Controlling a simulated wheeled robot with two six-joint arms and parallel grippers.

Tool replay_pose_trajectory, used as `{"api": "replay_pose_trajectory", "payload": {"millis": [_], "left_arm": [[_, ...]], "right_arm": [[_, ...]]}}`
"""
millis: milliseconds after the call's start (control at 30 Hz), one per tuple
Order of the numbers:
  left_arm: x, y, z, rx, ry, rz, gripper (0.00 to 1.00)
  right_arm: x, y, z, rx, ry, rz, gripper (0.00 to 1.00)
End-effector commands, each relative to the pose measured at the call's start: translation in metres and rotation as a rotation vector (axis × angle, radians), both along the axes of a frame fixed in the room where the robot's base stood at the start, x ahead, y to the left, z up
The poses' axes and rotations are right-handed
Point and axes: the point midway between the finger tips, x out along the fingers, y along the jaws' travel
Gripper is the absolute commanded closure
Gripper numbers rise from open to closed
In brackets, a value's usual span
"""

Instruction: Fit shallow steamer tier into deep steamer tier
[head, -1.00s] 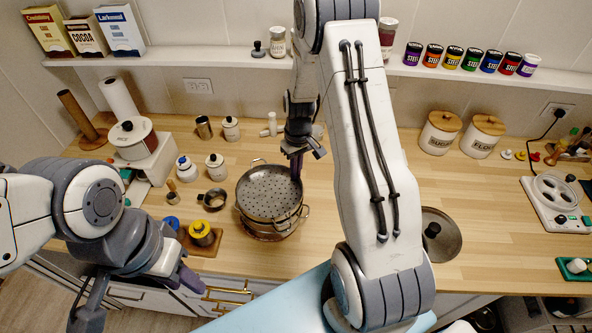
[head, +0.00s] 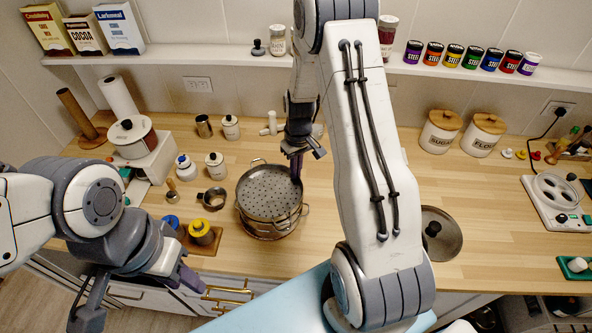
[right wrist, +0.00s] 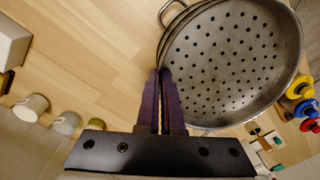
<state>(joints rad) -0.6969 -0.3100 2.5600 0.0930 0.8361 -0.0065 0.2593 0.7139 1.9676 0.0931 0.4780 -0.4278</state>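The shallow steamer tier (head: 268,192) is a round grey metal pan with a perforated floor. It sits over the deep steamer tier (head: 270,231), whose wall and side handles show below it on the counter. It looks nearly level; I cannot tell how deeply it is seated. My right gripper (head: 296,168) is at its right rear rim. In the right wrist view the right gripper (right wrist: 164,75) has its fingers close together at the rim of the shallow tier (right wrist: 235,60). My left gripper (head: 183,278) hangs empty in front of the counter; its finger gap is unclear.
A metal cup (head: 213,198) is nearby. A lid (head: 440,234) lies to the right, partly behind my right arm.

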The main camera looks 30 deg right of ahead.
Motion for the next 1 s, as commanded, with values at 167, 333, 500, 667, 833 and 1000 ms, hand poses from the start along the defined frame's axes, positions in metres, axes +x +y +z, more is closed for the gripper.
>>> {"api": "replay_pose_trajectory", "payload": {"millis": [167,333,500,667,833,1000], "left_arm": [[0.0,0.0,-0.0005,0.0,0.0,0.0,0.62],[0.0,0.0,-0.002,0.0,0.0,0.0,0.62],[0.0,0.0,-0.0035,0.0,0.0,0.0,0.62],[0.0,0.0,-0.0038,0.0,0.0,0.0,0.62],[0.0,0.0,-0.0038,0.0,0.0,0.0,0.62],[0.0,0.0,-0.0041,0.0,0.0,0.002,0.62]], "right_arm": [[0.0002,-0.0001,-0.0003,0.0,-0.001,0.0,1.0],[0.0002,0.0,-0.0023,0.0,0.0,0.0,1.0],[0.0002,0.0,-0.0044,0.0,0.0,0.0,1.0],[0.0002,-0.0001,-0.005,0.0,-0.001,0.0,0.78],[0.0002,-0.0001,-0.005,0.0,0.0,0.0,0.62],[0.0,-0.0001,-0.0051,0.0,0.0,0.0,0.62]]}}
